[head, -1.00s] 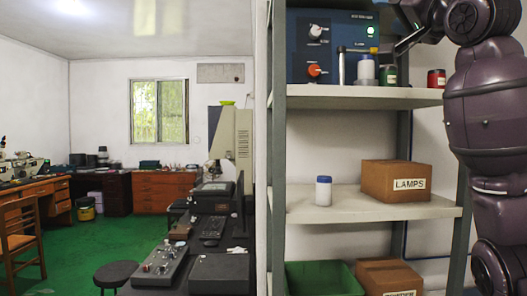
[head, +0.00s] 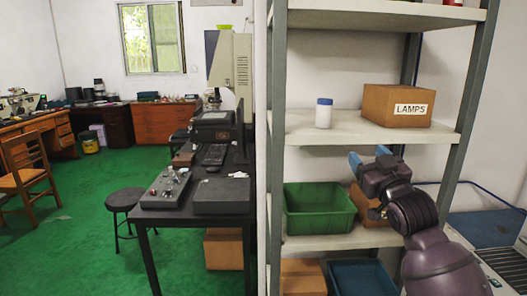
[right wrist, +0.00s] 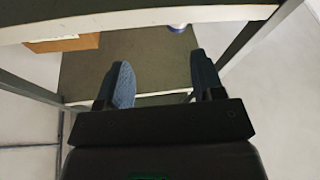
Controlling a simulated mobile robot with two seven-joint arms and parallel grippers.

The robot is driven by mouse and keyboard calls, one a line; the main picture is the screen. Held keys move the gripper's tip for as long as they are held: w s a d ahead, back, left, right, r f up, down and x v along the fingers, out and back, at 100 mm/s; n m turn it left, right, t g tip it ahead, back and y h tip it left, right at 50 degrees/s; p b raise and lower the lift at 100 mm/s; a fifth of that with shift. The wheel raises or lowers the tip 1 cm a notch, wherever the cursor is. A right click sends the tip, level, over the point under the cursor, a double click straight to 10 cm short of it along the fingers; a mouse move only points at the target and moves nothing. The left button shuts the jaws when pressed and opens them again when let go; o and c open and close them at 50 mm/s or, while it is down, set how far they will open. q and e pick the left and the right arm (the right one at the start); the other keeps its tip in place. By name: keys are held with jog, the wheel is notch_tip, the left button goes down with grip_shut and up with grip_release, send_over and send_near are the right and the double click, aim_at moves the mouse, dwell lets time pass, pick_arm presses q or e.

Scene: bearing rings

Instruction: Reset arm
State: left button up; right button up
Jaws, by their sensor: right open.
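My right gripper (head: 368,158) is in front of the shelf unit, between the middle and lower shelves, at the right of the green bin in the head view. Its blue-tipped fingers are apart and nothing is between them. The right wrist view also shows the open fingers (right wrist: 158,82), with a shelf beyond them. My right arm comes up from the lower right. My left gripper is not in view.
The shelf unit holds a white bottle with a blue cap (head: 323,113) and a LAMPS box (head: 397,105) on its middle shelf (head: 350,128). A green bin (head: 319,212) stands on the lower shelf. A black table (head: 200,208) and stool (head: 124,199) stand at the left.

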jog(key=s+d+f+g+h, duration=0.1)
jog(key=s+f, duration=0.4)
jog(key=f, duration=0.5)
jog(key=s+f+m+g+h, duration=0.15)
jog(key=s+f, duration=0.25)
jog(key=f, duration=0.5)
jog(key=s+d+f+g, duration=0.15)
jog(key=s+f, duration=0.35)
jog(key=f, duration=0.5)
jog(key=s+d+f+m+g+h, duration=0.1)
jog(key=s+f+g, duration=0.4)
jog(key=s+f, duration=1.2)
jog(key=s+m, duration=0.1)
jog(key=s, duration=0.3)
jog(key=shift+f+h, duration=0.2)
jog(key=shift+h, duration=0.15)
jog(key=shift+w+d, duration=0.1)
jog(key=shift+d, duration=0.05)
jog(key=shift+c, duration=0.4)
